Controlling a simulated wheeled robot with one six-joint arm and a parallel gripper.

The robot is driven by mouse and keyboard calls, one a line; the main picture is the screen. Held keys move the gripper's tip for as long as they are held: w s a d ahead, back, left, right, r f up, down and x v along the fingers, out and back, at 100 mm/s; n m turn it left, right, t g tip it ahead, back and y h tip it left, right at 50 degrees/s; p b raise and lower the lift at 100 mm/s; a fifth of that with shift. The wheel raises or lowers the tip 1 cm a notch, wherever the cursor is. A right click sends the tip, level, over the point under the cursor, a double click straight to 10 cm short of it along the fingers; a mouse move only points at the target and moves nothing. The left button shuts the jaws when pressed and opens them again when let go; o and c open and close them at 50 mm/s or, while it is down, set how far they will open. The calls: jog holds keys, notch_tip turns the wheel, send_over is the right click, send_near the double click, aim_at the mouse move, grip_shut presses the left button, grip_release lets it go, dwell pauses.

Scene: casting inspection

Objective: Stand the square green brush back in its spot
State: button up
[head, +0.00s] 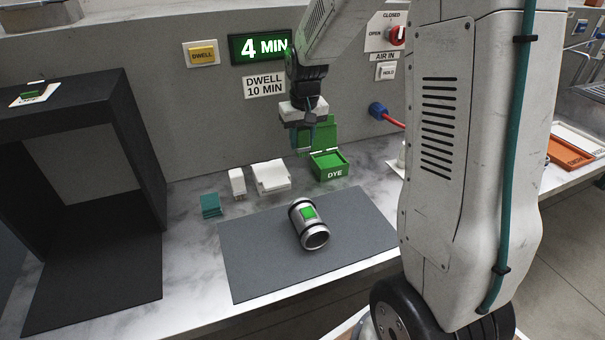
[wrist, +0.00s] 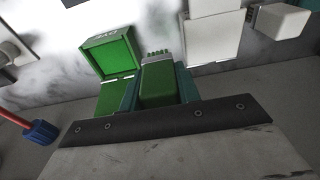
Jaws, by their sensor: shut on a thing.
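In the head view my gripper (head: 303,142) hangs above the counter, just left of the open dye box lid; the brush is mostly hidden there. The green dye box (head: 329,167), marked DYE, stands open at the back of the counter with its lid (head: 320,132) raised. It also shows in the wrist view (wrist: 107,52), beside the brush. No marked spot for the brush is clear to me.
A metal cylinder (head: 309,226) with a green patch lies on the grey mat (head: 255,257). A black booth (head: 150,180) is at left.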

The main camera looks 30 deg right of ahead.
aim_at(303, 156)
notch_tip(303, 156, down, 8)
jog(key=shift+s+f, duration=0.1)
dwell(0.4)
jog(key=shift+f, duration=0.2)
jog(key=o, duration=1)
jog(key=shift+c, duration=0.2)
